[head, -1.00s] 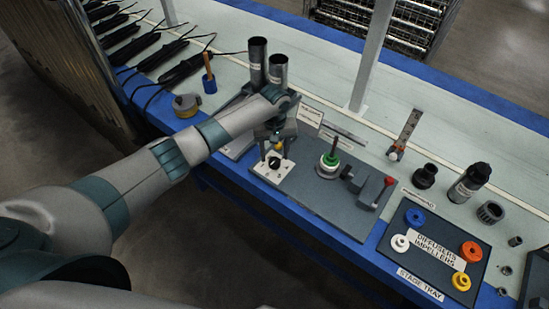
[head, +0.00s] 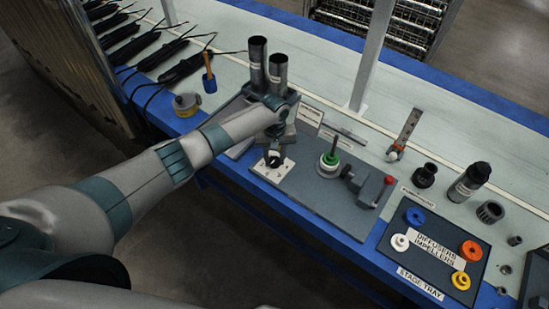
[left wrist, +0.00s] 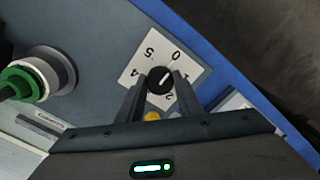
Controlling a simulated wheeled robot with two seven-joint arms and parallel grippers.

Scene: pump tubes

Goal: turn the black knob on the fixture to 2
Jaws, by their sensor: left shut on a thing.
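The black knob (left wrist: 159,80) sits on a white dial plate (left wrist: 190,52) with printed digits; 0, 1, 2, 4 and 5 can be read in the left wrist view. A pale mark shows on the knob, but I cannot tell exactly which digit it points to. My left gripper (left wrist: 158,86) is shut on the knob, with one finger on each side of it. In the head view my left gripper (head: 274,155) is down at the white plate (head: 261,171), and partly hides the knob. My right gripper is not in view.
Two upright metal tubes (head: 257,62) stand behind my arm. The stage tray (head: 420,270) holds coloured rings at the right.

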